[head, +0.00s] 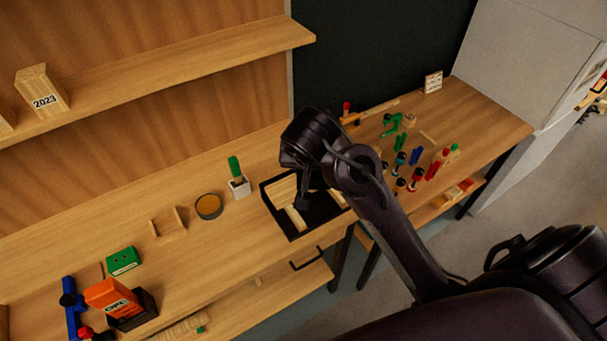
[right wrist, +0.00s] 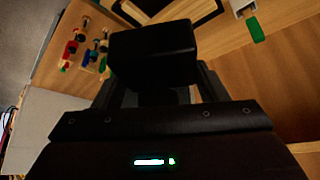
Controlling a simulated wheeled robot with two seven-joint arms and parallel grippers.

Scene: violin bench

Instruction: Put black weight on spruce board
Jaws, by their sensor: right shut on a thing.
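The black weight (right wrist: 153,52) is a dark block held between the fingers of my right gripper (right wrist: 157,88) in the right wrist view. In the head view my right gripper (head: 304,198) points down over a black tray, and the weight cannot be told apart from the dark fingers. Pale wooden boards lie in the tray, one at its left (head: 282,188) and a narrow one at its front (head: 296,219); which is the spruce board I cannot tell. The weight is above the tray and appears apart from the boards. My left gripper is not in view.
The black tray (head: 290,236) sits at the bench's front edge. Several coloured clamps (head: 416,157) stand on the right.

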